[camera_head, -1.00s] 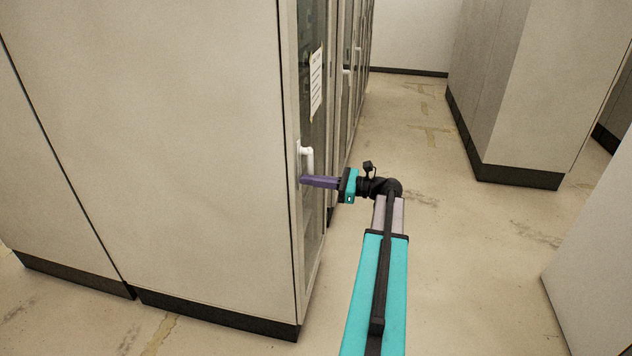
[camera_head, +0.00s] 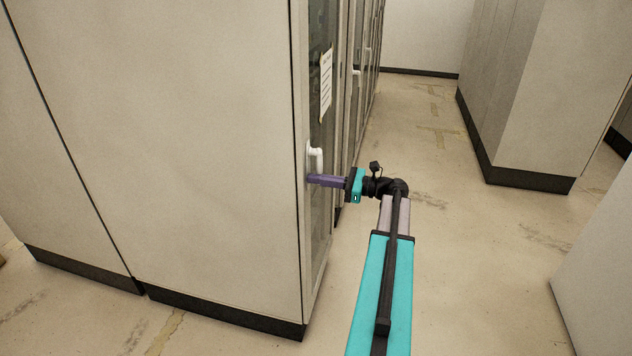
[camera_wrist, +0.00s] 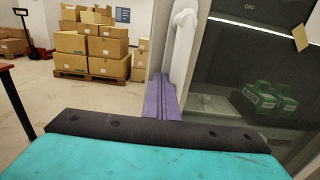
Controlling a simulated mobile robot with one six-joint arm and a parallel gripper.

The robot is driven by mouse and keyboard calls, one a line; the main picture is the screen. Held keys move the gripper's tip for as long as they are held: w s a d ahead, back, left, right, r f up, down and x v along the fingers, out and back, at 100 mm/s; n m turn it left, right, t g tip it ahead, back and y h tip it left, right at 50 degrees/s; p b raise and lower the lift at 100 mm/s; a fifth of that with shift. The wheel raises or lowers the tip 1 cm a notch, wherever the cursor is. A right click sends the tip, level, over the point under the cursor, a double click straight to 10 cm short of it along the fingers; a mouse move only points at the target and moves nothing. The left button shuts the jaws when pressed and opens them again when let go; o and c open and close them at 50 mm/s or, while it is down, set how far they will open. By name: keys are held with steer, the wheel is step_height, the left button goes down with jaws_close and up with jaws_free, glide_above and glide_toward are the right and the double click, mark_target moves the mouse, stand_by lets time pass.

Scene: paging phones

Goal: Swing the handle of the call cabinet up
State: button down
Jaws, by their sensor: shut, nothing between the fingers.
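The call cabinet (camera_head: 225,150) is a tall beige cabinet with a glass-paned door on its narrow right face. Its white handle (camera_head: 316,160) stands upright on the door's near edge; in the wrist view the handle (camera_wrist: 183,50) rises just beyond the fingers. My gripper (camera_head: 311,180) has purple fingers, shut with nothing between them. Their tips are at the lower end of the handle, close to the door. In the wrist view the fingers (camera_wrist: 162,98) overlap the handle's lower part; I cannot tell whether they touch it.
A paper sheet (camera_head: 326,85) hangs on the door glass above the handle. More cabinets line the aisle, with another row (camera_head: 530,90) at right. The aisle floor (camera_head: 430,150) is clear. The wrist view shows stacked cardboard boxes (camera_wrist: 95,45) and green items (camera_wrist: 265,98) behind the glass.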

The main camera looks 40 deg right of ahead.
mark_target(308, 170)
steer(key=shift+w+d, duration=0.1)
steer(key=shift+d, duration=0.05)
steer(key=shift+w+d+r+p, duration=0.1)
steer(key=shift+w+d+p, duration=0.3)
steer(key=shift+d, duration=0.25)
steer(key=shift+w+d+r, duration=0.1)
steer(key=shift+d, duration=0.05)
stand_by(0.4)
steer(key=shift+w+d+r+p, duration=0.15)
steer(key=shift+w+d+p, duration=0.2)
steer(key=shift+d, duration=0.15)
steer(key=shift+s, duration=0.1)
steer(key=shift+a, duration=0.1)
steer(key=shift+s+a+f, duration=0.5)
steer(key=shift+a+f, duration=0.2)
steer(key=shift+a, duration=0.1)
steer(key=shift+s, duration=0.1)
